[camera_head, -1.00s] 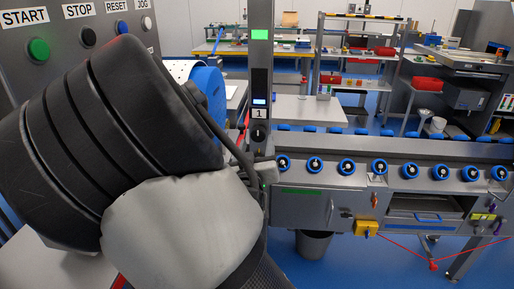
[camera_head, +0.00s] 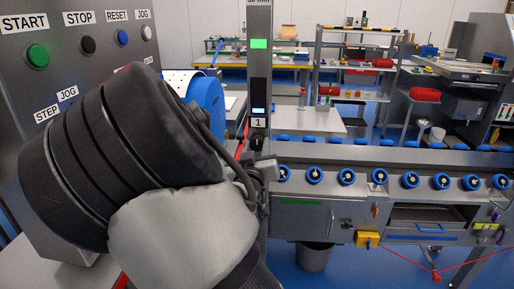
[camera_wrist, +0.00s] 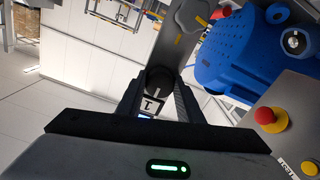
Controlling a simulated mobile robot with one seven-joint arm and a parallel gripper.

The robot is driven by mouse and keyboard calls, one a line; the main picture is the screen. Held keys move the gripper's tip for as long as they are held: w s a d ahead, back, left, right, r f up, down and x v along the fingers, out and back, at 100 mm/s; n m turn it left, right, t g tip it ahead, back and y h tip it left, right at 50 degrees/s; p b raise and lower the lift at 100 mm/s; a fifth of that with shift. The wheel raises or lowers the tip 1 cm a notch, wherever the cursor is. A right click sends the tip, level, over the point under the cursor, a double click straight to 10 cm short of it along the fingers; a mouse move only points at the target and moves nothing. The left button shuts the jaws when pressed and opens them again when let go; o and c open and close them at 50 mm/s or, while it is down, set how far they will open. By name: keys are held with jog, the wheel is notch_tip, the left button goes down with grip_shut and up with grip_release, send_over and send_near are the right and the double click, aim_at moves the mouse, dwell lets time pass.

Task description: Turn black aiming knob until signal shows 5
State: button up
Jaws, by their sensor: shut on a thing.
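The black aiming knob (camera_head: 257,143) sits low on a grey upright post (camera_head: 259,75), under a label with 1. It also shows in the wrist view (camera_wrist: 160,80), between the two dark fingers of my gripper (camera_wrist: 158,98), which is shut on it. In the head view my dark arm and pale wrist fill the left and centre, and the fingers are mostly hidden. A green lit panel (camera_head: 259,43) is high on the post. A small blue-white display (camera_head: 258,110) is just above the label; its reading is too small to tell.
A grey control box (camera_head: 70,75) with START, STOP, RESET and JOG buttons stands close at left. A blue housing (camera_wrist: 240,55) and a red stop button (camera_wrist: 270,118) are right of my gripper in the wrist view. A bench with blue-rimmed dials (camera_head: 347,177) runs right.

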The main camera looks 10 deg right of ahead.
jog(key=n+p, duration=0.4)
jog(key=shift+r, duration=0.15)
jog(key=shift+n+p, duration=1.6)
jog(key=shift+n, duration=1.1)
jog(key=o, duration=1.1)
jog(key=shift+c, duration=0.2)
